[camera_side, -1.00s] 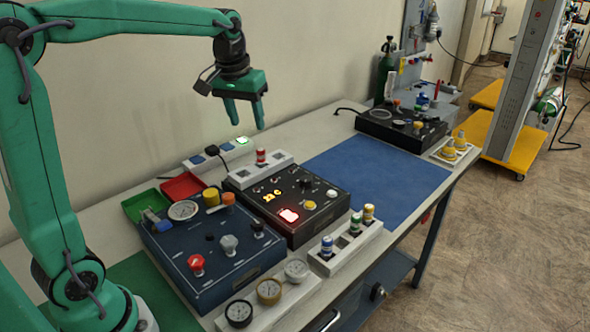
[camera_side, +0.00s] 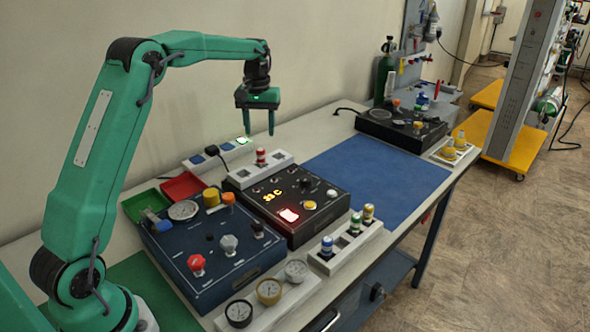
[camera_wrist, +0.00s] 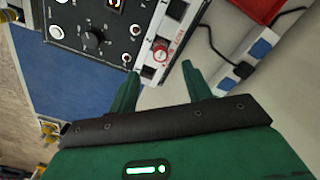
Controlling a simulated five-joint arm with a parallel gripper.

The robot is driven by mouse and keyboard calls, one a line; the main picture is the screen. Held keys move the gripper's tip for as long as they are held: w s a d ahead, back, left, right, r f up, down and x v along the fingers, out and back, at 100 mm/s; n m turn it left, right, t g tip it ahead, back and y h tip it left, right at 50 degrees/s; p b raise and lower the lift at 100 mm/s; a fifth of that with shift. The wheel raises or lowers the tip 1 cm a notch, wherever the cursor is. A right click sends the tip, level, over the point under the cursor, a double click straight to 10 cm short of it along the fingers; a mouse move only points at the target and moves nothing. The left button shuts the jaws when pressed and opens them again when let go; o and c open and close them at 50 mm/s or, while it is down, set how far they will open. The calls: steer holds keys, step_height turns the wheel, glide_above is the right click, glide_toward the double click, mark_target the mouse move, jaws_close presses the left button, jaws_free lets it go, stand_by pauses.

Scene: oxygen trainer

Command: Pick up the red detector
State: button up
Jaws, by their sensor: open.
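The red detector (camera_side: 261,155) is a small cylinder with a red and white body. It stands upright in a white rack (camera_side: 245,176) behind the black control box. In the wrist view, the red detector (camera_wrist: 160,50) shows from above, in the rack (camera_wrist: 146,84). My gripper (camera_side: 261,133) points down above the detector in the side view, apart from it and empty. In the wrist view, my gripper (camera_wrist: 160,68) has its two fingers spread, with the detector just beyond the gap between the tips.
The black box (camera_side: 325,208) with a lit display stands beside the rack. A power strip (camera_side: 215,152) with a cable lies behind, and a red tray (camera_side: 184,187) to the left. Another rack (camera_side: 355,238) holds blue, green and yellow detectors. A blue mat (camera_side: 385,180) is clear.

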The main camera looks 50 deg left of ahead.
mark_target(261, 149)
steer(key=shift+f, duration=0.1)
steer(key=shift+f, duration=1.25)
steer(key=shift+f, duration=0.1)
steer(key=shift+f, duration=2.5)
steer(key=shift+c, duration=0.4)
jaws_close()
